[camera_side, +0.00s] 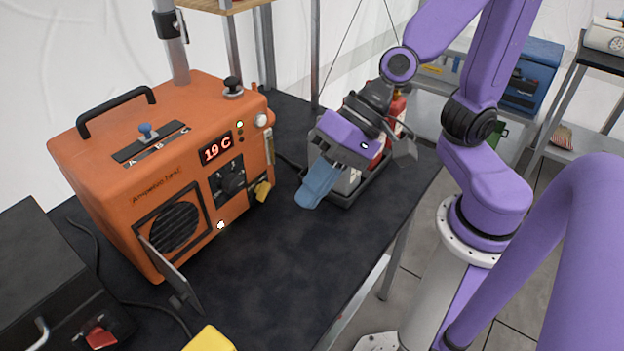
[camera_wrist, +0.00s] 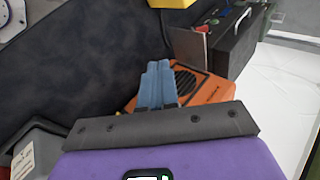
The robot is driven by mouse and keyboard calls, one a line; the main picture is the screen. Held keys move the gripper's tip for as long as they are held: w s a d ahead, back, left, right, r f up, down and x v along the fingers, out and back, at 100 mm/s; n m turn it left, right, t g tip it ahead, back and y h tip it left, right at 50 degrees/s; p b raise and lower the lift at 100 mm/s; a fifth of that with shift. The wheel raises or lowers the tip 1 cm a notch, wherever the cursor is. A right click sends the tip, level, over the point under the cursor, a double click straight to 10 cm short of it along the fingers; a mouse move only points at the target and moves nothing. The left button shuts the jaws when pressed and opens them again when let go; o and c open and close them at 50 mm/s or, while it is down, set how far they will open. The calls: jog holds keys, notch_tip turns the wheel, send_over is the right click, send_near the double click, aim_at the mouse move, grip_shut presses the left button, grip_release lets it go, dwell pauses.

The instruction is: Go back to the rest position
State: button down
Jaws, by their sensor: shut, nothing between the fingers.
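My gripper (camera_side: 312,196) has blue fingers that are shut with nothing between them. In the side view it hangs above the dark table top (camera_side: 290,265), right of the orange box and in front of a grey tray. The fingers point down and to the left. In the wrist view my gripper (camera_wrist: 158,68) shows its two blue fingers side by side, in front of the orange box (camera_wrist: 212,92). My purple arm reaches in from the right.
A grey tray (camera_side: 375,185) holds a red-and-white bottle (camera_side: 396,112). A black case (camera_side: 45,265) and a yellow object (camera_side: 210,340) are at the front left. The table's middle is clear.

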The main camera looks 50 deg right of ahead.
jog(key=s+d+f+n+g+h, duration=0.1)
jog(key=s+d+n+h, duration=0.2)
jog(key=d+n, duration=0.4)
jog(key=s+d+f+n+g+h, duration=0.1)
jog(key=s+d+f+n+h, duration=0.1)
jog(key=d+n, duration=0.6)
jog(key=s+h, duration=0.1)
jog(key=h, duration=0.1)
jog(key=shift+h, duration=0.4)
jog(key=shift+s, duration=0.1)
